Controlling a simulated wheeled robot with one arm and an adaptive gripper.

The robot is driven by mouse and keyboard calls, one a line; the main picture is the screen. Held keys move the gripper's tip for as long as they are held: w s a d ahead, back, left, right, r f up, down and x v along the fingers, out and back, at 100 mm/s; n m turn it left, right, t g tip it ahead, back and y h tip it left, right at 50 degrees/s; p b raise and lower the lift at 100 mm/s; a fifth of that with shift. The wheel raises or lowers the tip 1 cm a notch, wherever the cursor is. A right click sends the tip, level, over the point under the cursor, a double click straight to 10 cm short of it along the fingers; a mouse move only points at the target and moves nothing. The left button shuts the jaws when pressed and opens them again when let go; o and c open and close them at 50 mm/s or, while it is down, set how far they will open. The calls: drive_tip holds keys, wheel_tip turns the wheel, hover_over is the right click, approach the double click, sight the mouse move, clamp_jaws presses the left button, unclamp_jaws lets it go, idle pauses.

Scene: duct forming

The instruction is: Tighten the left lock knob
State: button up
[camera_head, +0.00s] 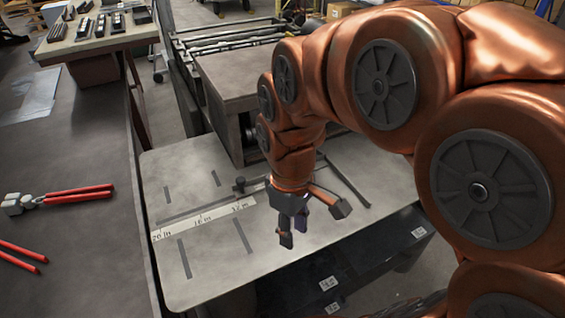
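My gripper (292,230) hangs pointing down over the right-middle part of the grey metal machine table (215,270). Its dark fingers show small, and I cannot tell how far apart they are. I see nothing clearly held in it. A small dark knob (240,184) sits on the table to the left of my gripper, at the end of a thin dark bar. It may be the left lock knob, but its shape is too small to be sure. My gripper is apart from it in the picture. Any other knob is hidden or too small to tell.
The table has dark slots and a white ruler strip (203,218). A machine housing (235,80) stands behind it. A dark bench (75,170) on the left holds a hammer-like tool (18,203) and red-handled tools (78,194). The front left of the table is clear.

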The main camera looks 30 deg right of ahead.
drive_tip(key=w+d+n, duration=0.3)
drive_tip(key=w+n, duration=0.1)
drive_tip(key=w, duration=0.3)
drive_tip(key=w+d+n+t+p, duration=0.1)
drive_tip(key=w+d+n, duration=0.2)
drive_tip(key=w, duration=0.5)
drive_tip(key=w+d+n+p, duration=0.1)
drive_tip(key=w+d+n, duration=0.2)
drive_tip(key=w+n, duration=0.2)
drive_tip(key=shift+w+d+r, duration=0.1)
drive_tip(key=shift+w+r, duration=0.1)
drive_tip(key=shift+w, duration=0.6)
drive_tip(key=shift+w+r, duration=0.2)
drive_tip(key=shift+w, duration=0.55)
drive_tip(key=shift+w+d+f+n, duration=0.1)
drive_tip(key=shift+f+n, duration=0.2)
drive_tip(key=shift+f, duration=0.15)
drive_tip(key=shift+f+p, duration=1.2)
drive_tip(key=shift+f, duration=2.3)
clamp_jaws()
